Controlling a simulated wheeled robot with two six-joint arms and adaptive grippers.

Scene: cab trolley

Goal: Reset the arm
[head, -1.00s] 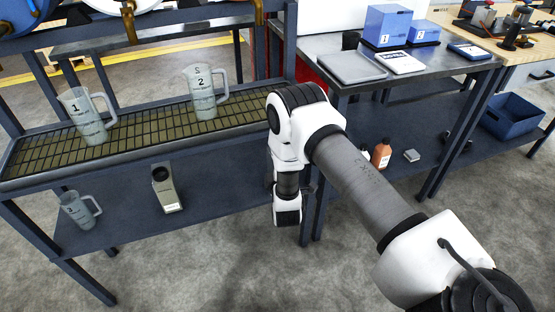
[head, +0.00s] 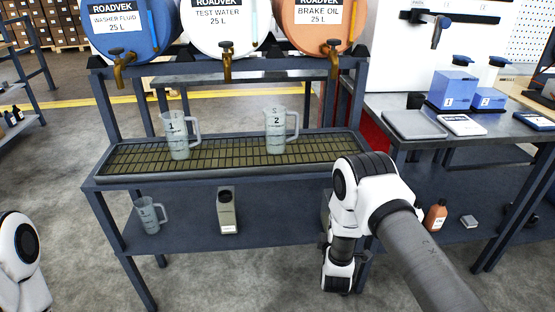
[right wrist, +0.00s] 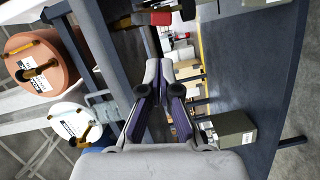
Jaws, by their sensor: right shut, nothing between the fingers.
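My right arm (head: 400,225) reaches in from the lower right of the head view, in front of the right end of the drum rack. Its gripper is mostly hidden behind the wrist there. In the right wrist view my right gripper (right wrist: 160,68) has its fingers together with nothing between them. A part of my left arm (head: 22,262) shows at the lower left edge of the head view; its gripper is out of the picture.
Jug 1 (head: 177,135) and jug 2 (head: 281,131) stand on the grated shelf (head: 225,155) under the drum taps. Jug 3 (head: 150,215) and a grey-beige container (head: 227,211) stand on the lower shelf. A steel side table (head: 462,128) stands at right.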

